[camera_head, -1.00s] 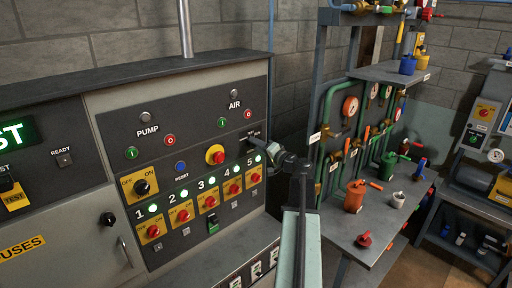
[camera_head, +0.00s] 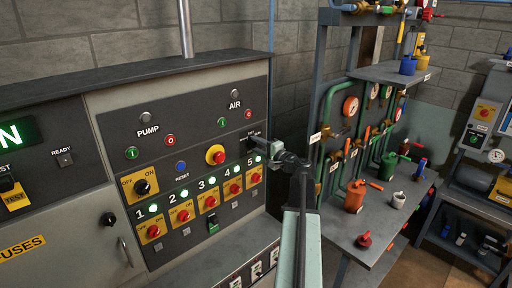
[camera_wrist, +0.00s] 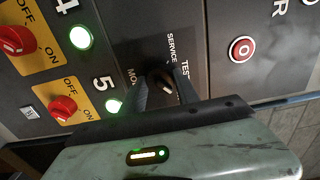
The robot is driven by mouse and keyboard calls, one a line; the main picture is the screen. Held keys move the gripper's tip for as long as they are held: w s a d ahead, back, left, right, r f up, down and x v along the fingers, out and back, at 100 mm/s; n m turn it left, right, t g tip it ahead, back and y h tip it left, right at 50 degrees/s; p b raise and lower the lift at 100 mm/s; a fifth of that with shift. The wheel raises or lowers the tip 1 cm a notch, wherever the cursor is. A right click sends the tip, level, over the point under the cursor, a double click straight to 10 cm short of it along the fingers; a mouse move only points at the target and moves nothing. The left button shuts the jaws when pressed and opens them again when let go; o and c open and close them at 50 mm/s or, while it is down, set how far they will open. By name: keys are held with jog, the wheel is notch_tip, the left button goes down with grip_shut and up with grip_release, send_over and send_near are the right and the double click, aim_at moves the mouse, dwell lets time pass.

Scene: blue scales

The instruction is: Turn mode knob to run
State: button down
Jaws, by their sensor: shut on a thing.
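The dark mode knob (camera_wrist: 165,86) shows in the wrist view between the two fingers of my gripper (camera_wrist: 160,82). Its panel bears the words SERVICE and TEST and part of MODE; the fingers hide other lettering. A light line on the knob is partly visible. My gripper is shut on the knob. In the head view my gripper (camera_head: 264,145) reaches to the right side of the dark control panel (camera_head: 200,128), and the knob there is hidden behind it. A green lit display (camera_head: 10,134) at the left edge shows a cut-off word ending in N.
Red switch 5 (camera_wrist: 63,107) and a red button (camera_wrist: 242,49) are close to my gripper. Several lit green lamps are on the panel. A bench (camera_head: 372,222) with an orange can (camera_head: 355,196) stands to the right.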

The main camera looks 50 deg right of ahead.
jog(key=shift+r, duration=0.1)
jog(key=c, duration=0.9)
grip_release()
jog(key=shift+w, duration=0.15)
jog(key=shift+s, duration=0.5)
jog(key=s, duration=0.7)
jog(key=shift+a, duration=0.25)
